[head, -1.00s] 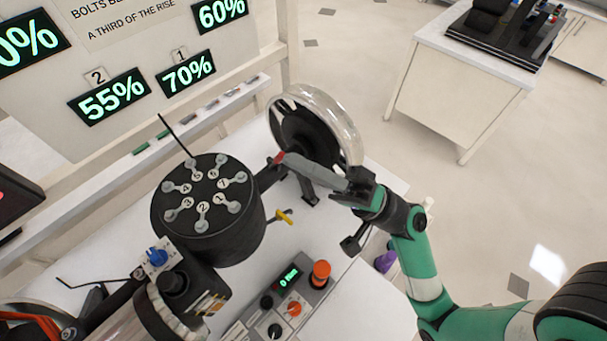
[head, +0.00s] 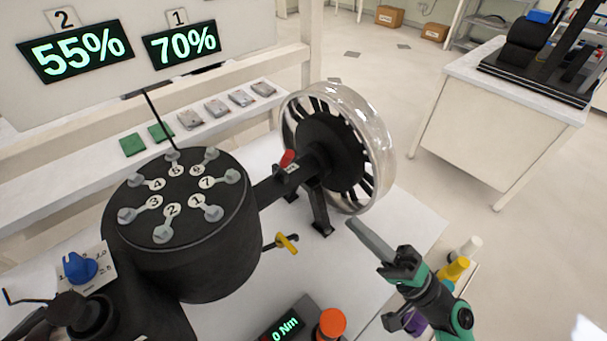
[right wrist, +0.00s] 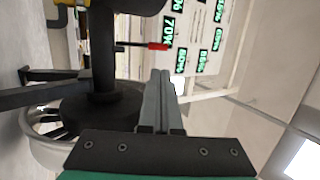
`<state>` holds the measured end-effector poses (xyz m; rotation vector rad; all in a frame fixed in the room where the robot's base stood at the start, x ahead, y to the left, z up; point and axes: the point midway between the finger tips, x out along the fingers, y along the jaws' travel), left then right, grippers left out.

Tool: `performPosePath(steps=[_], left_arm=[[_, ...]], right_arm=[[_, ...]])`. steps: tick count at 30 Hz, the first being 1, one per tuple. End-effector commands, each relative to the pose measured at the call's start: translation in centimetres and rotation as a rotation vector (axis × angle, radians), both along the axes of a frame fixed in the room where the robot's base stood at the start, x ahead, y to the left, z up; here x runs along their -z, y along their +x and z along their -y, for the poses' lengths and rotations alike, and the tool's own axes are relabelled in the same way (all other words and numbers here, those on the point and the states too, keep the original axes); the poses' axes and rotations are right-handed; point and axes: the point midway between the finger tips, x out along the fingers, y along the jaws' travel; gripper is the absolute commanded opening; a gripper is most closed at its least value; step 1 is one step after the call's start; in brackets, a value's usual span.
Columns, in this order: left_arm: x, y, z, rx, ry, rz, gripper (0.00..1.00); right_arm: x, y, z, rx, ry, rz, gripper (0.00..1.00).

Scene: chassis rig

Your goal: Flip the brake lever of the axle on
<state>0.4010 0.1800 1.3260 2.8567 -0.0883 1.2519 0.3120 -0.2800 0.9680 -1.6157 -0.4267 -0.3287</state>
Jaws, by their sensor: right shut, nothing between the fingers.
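The axle (head: 268,192) runs from the black drum to a wheel (head: 378,135) with a clear rim. The red-tipped brake lever (head: 288,158) stands up from the axle near the wheel's hub. It also shows in the right wrist view (right wrist: 158,46), its dark stem running left from the red grip. My right gripper (head: 352,222) is shut and empty, to the right of and nearer than the lever, apart from it and below the wheel's rim. Its closed fingers (right wrist: 162,74) fill the middle of the right wrist view. My left gripper is not in view.
The black drum (head: 185,250) with several numbered bolts stands left. A yellow-handled lever (head: 287,243) sits below the axle. An orange knob (head: 331,323) and a torque display (head: 285,328) are at the front. Bottles (head: 455,270) stand at the right edge.

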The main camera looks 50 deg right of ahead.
Motion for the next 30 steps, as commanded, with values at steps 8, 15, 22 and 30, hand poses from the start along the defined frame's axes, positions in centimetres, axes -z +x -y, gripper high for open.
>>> performPosePath(steps=[8,15,22,30], left_arm=[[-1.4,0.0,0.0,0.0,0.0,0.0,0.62],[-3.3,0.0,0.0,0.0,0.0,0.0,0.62],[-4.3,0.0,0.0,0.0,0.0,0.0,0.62],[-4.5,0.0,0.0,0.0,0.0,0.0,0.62]], right_arm=[[-2.2,3.4,-0.5,-0.006,-0.003,0.003,0.0],[-4.7,8.1,-0.9,-0.005,-0.002,0.003,0.0],[-6.1,11.4,-1.1,-0.002,-0.001,0.001,0.0],[-6.3,12.3,-1.1,0.0,0.0,0.0,0.0]])
